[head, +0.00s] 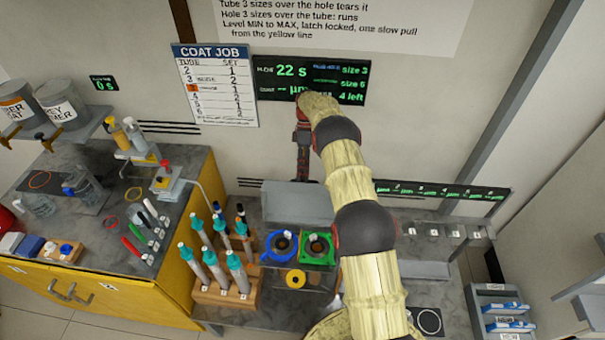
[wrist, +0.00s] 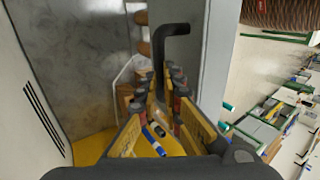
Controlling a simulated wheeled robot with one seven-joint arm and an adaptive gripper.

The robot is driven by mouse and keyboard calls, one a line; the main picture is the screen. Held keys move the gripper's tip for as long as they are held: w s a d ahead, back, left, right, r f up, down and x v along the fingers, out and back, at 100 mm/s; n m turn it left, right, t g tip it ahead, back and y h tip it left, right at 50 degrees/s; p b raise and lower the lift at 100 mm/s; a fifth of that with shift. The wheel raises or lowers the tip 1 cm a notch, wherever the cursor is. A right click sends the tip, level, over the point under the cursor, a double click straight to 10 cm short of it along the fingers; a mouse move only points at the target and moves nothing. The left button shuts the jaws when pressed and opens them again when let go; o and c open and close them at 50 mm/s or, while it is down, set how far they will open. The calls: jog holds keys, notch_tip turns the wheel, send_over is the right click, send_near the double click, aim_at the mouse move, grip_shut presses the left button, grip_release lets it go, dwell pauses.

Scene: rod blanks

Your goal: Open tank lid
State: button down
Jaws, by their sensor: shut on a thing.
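The tank lid (head: 297,206) looks like a flat grey plate at the back of the bench in the head view, below my gripper (head: 303,178). How far it is tilted is hard to tell. In the wrist view a black bent handle (wrist: 172,29) runs between the fingertips of my gripper (wrist: 161,98), which is shut on it. A grey slab edge (wrist: 217,60) beside the handle is probably the lid. My arm hides part of the bench right of the lid in the head view.
A blue ring holder (head: 268,256) and a green one (head: 329,256) stand in front of the lid. A wooden rack (head: 225,297) with several teal-topped tubes is to the left. The wall display (head: 265,92) is behind my arm. Numbered slots (head: 459,233) lie right.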

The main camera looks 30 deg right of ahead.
jog(key=shift+s+a+f+g, duration=0.15)
jog(key=shift+s+a+f, duration=0.15)
jog(key=shift+f, duration=0.2)
jog(key=shift+s+a+f+g, duration=0.15)
jog(key=shift+s+f, duration=0.2)
jog(key=shift+f, duration=0.15)
jog(key=c, duration=2.2)
grip_release()
jog(key=shift+a, duration=0.1)
jog(key=shift+o, duration=0.7)
jog(key=shift+w+r, duration=0.1)
jog(key=shift+w, duration=0.1)
jog(key=shift+o, duration=1.1)
jog(key=shift+r, duration=0.25)
jog(key=shift+w+d, duration=0.1)
jog(key=shift+d, duration=0.15)
notch_tip(320, 180, up, 10)
jog(key=shift+c, duration=0.3)
